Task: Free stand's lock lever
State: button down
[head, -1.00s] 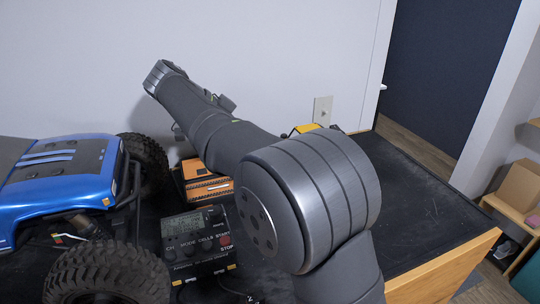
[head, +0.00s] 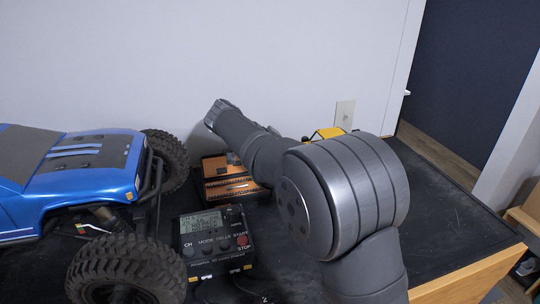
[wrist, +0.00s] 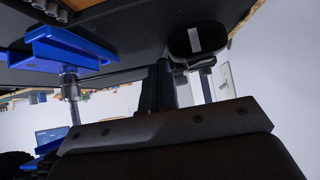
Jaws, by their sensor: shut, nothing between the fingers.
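No stand or lock lever can be made out for certain. In the wrist view, a blue bracket-like part (wrist: 62,50) with a silver post (wrist: 71,95) shows at the left; it may belong to the stand, but I cannot tell. My gripper (wrist: 160,82) shows as dark fingers in the middle of the wrist view, shut and empty, to the right of the silver post and apart from it in the picture. A dark rounded part with a pale label (wrist: 194,39) is close to the fingertips. In the head view my arm hides the gripper.
A blue RC crawler (head: 85,165) with big black tires stands at the left. A charger with a lit display (head: 213,240) sits beside it. An open orange box (head: 228,186) lies behind, near the wall. The dark bench top (head: 455,215) is clear at the right.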

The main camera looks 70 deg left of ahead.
jog(key=shift+w, duration=0.65)
jog(key=shift+w+a+m+h, duration=0.15)
jog(key=shift+w+m+h, duration=0.6)
jog(key=shift+w, duration=0.3)
jog(key=shift+w+m+h, duration=0.55)
jog(key=shift+w+m, duration=0.2)
